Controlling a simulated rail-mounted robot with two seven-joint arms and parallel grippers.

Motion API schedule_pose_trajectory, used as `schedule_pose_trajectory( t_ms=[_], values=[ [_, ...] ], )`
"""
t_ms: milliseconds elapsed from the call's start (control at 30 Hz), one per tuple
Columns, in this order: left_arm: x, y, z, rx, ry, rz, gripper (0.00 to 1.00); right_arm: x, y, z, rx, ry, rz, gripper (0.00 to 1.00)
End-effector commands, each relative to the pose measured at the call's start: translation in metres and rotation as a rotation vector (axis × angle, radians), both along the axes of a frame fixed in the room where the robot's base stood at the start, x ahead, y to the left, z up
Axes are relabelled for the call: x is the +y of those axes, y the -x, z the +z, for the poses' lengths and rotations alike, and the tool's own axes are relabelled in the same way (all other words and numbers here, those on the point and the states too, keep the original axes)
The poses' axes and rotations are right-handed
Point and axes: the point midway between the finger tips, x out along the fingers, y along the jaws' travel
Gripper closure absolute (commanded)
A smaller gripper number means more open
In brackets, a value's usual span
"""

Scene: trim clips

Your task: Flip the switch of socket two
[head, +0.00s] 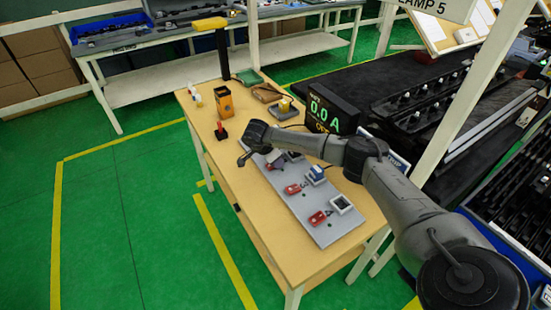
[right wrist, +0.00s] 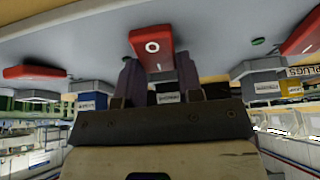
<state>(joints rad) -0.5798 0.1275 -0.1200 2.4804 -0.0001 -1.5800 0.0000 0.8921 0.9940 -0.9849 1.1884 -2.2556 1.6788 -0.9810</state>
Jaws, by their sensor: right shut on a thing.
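A grey panel (head: 310,205) lies on the wooden table with red switches along it and sockets beside them. Two red switches, a middle one (head: 293,189) and a near one (head: 318,217), show clear of my arm. My right gripper (head: 245,155) is low at the panel's far end, and my arm hides part of that end. In the right wrist view, a red switch marked with a circle and a bar (right wrist: 152,47) sits between the fingertips of my right gripper (right wrist: 157,72), which is shut on it. Socket numbers are not readable. My left gripper is not in view.
A meter display reading 0.0 A (head: 322,112) stands behind the panel. A red-topped black part (head: 221,131) and an orange holder (head: 224,100) stand near the far left. Other red switches flank the held one, at left (right wrist: 35,72) and right (right wrist: 303,35).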

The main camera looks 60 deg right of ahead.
Motion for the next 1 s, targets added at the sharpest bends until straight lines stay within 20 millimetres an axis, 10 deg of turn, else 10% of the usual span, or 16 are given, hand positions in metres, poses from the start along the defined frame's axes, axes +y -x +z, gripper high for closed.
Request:
schedule_pose_trajectory(
  t_ms=[67, 100, 333, 667, 1000],
  values=[
    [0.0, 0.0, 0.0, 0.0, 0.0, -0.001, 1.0, 0.0, 0.0, 0.001, 0.0, 0.0, 0.0, 0.9],
    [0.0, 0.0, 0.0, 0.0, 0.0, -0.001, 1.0, 0.0, 0.0, 0.001, 0.0, 0.0, 0.0, 0.62],
    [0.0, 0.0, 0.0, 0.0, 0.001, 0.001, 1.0, 0.0, 0.0, 0.0, 0.0, -0.001, 0.0, 0.4],
    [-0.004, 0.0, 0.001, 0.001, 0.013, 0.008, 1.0, 0.002, -0.001, 0.005, -0.002, -0.001, 0.0, 0.4],
    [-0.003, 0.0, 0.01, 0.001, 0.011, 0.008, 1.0, 0.023, -0.013, 0.06, -0.005, -0.001, 0.002, 0.4]
  ],
)
